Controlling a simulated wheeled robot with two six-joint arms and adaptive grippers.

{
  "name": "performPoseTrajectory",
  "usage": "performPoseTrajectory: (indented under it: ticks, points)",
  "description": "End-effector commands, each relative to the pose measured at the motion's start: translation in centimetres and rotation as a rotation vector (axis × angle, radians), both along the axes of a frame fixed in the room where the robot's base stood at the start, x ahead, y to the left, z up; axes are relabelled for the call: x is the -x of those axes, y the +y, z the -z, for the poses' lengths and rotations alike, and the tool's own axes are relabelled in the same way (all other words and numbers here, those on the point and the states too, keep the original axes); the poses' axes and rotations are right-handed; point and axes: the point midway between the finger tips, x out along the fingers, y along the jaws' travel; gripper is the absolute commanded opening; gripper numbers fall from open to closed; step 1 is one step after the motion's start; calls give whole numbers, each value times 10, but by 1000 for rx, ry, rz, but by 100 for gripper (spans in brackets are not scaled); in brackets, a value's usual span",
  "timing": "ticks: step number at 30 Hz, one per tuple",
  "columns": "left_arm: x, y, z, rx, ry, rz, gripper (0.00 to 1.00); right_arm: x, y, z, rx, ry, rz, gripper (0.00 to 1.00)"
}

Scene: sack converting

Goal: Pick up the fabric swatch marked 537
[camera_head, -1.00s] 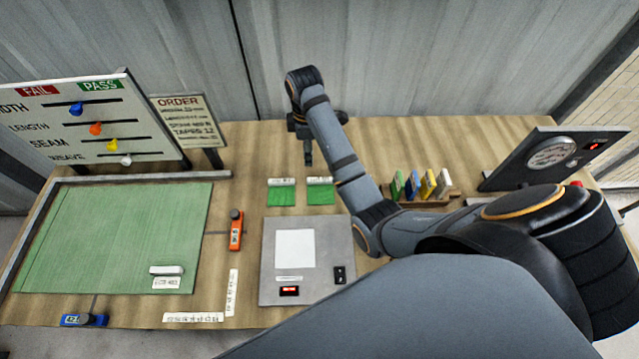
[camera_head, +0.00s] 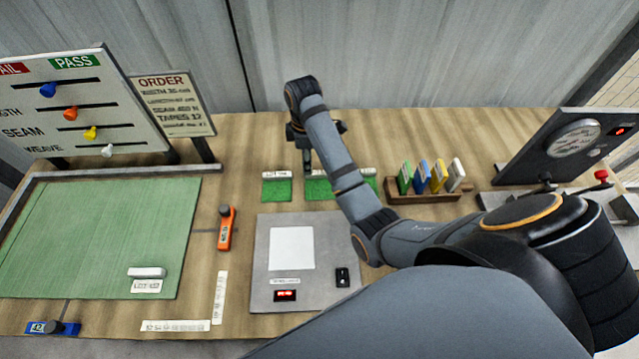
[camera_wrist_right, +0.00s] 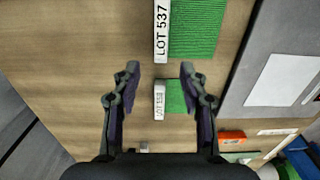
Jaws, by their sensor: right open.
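The swatch marked LOT 537 (camera_wrist_right: 195,28) is a green fabric square with a white label (camera_wrist_right: 161,32) along one edge, at the top of the right wrist view. By the layout, it is the middle green swatch (camera_head: 320,190) in the head view, its label partly hidden behind my gripper. A second green swatch (camera_wrist_right: 176,98), its label hard to read, lies beside it and shows at the left of the row in the head view (camera_head: 277,190). My right gripper (camera_wrist_right: 160,75) is open and empty above the table; it also shows in the head view (camera_head: 307,168). My left gripper is not in view.
A third green swatch (camera_head: 371,183) is mostly behind my right arm. A grey panel (camera_head: 262,270) with a white square lies in front. An orange tool (camera_head: 225,228) and green mat (camera_head: 90,230) are left. A wooden rack (camera_head: 430,194) with coloured cards stands right.

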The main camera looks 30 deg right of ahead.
Motion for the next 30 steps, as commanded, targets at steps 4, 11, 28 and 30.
performPoseTrajectory:
  ticks: [4, 11, 28, 30]
  points:
    - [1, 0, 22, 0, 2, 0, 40, 0, 1, 22, 0, 1, 0, 43]
    - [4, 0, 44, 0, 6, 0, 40, -1, 1, 52, 0, 1, 0, 43]
    - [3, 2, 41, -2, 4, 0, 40, -1, 1, 50, 0, 0, 0, 0]
    - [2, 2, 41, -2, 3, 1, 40, -1, 1, 50, 0, 0, 0, 0]
